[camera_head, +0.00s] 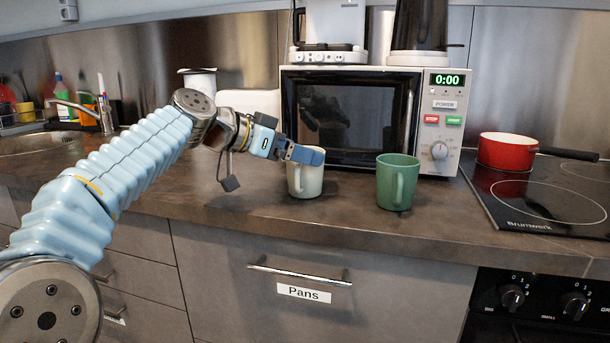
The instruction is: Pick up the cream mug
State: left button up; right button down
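The cream mug (305,178) stands upright on the brown counter, in front of the microwave. My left arm comes in from the left, and its gripper (308,155) is at the mug's rim. The fingers cover part of the mug's top edge. I cannot tell whether the fingers are apart or closed on the rim. My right gripper is not in view.
A green mug (397,182) stands to the right of the cream mug. Behind them is a microwave (350,115) with appliances on top. A red pot (507,151) sits on the black hob (545,195) at right. The counter (250,200) in front is clear.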

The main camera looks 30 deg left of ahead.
pick_arm(q)
jog(key=shift+x, duration=1.15)
jog(key=shift+c, duration=0.2)
jog(key=c, duration=1)
jog(key=shift+r, duration=0.1)
